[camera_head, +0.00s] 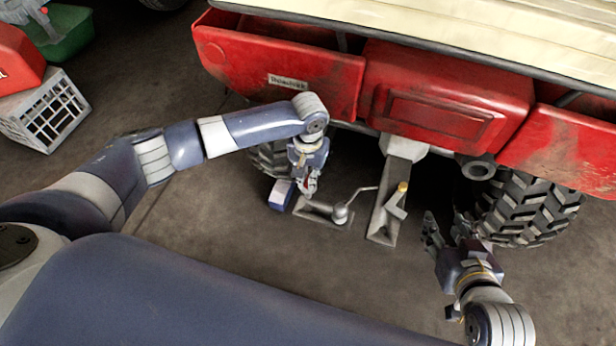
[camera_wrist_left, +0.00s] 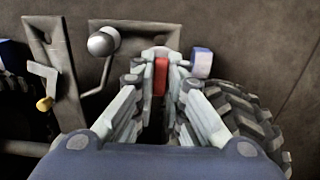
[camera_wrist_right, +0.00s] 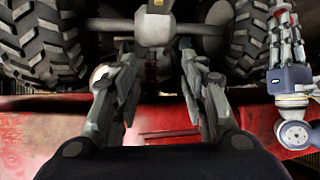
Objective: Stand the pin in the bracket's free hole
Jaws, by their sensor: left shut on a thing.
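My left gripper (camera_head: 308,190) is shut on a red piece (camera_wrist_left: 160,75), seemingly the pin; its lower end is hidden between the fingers. The gripper is over the left end of a grey flat plate (camera_head: 312,207). A grey ball (camera_wrist_left: 103,41) with a bent rod stands on this plate. Beside it is a longer grey plate (camera_head: 380,232) with a yellow-tipped lever (camera_head: 402,188). I cannot tell which plate is the bracket, and no free hole shows clearly. My right gripper (camera_head: 447,226) is open and empty, to the right of the plates.
The red vehicle body (camera_head: 440,95) overhangs behind, with tyres (camera_head: 530,208) on both sides. A white crate (camera_head: 48,115) stands far left. The floor in front of the plates is clear.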

